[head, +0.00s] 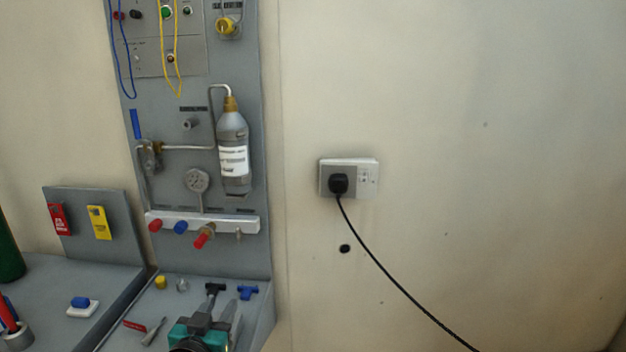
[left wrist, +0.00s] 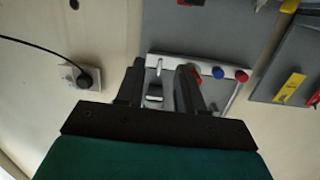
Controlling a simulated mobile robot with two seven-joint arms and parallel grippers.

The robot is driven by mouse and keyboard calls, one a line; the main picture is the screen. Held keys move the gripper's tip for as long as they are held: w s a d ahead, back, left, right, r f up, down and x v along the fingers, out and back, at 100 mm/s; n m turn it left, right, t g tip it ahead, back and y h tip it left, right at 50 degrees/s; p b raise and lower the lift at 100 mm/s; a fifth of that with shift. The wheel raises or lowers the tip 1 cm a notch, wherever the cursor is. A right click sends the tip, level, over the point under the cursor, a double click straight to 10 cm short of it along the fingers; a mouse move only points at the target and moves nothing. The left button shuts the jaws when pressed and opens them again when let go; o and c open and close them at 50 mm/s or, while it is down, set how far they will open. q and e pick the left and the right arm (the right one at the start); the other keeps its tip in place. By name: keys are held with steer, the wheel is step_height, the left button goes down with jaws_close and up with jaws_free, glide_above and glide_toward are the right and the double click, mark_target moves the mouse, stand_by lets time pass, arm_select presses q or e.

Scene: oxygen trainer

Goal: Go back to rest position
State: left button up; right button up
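My left gripper (head: 218,306) shows at the bottom of the head view, in front of the shelf below the grey panel. Its teal body is cut off by the lower edge. In the left wrist view its two dark fingers (left wrist: 160,80) stand apart with a gap between them. I see nothing held in the gap; the panel's white manifold (left wrist: 170,66) lies beyond. My right gripper is in neither view.
The grey panel (head: 183,105) carries a bottle (head: 233,150), a gauge and red and blue knobs. Small items lie on the shelf (head: 142,305) near the gripper. A black cable (head: 400,286) hangs from the wall socket (head: 366,180).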

arm_select(q)
steer(key=s+d+f+g, duration=0.1)
steer(key=s+f+g, duration=0.1)
steer(key=s+f, duration=0.3)
steer(key=s+d+f+m+g, duration=0.1)
steer(key=s+f, duration=0.4)
steer(key=s, duration=0.6)
steer(key=s+d+f+g+h, duration=0.1)
steer(key=s+f+g, duration=0.1)
steer(key=s+f, duration=0.3)
steer(key=s, duration=0.3)
steer(key=shift+s+m+g, duration=0.2)
steer(key=shift+m+g, duration=0.1)
steer(key=shift+g, duration=0.1)
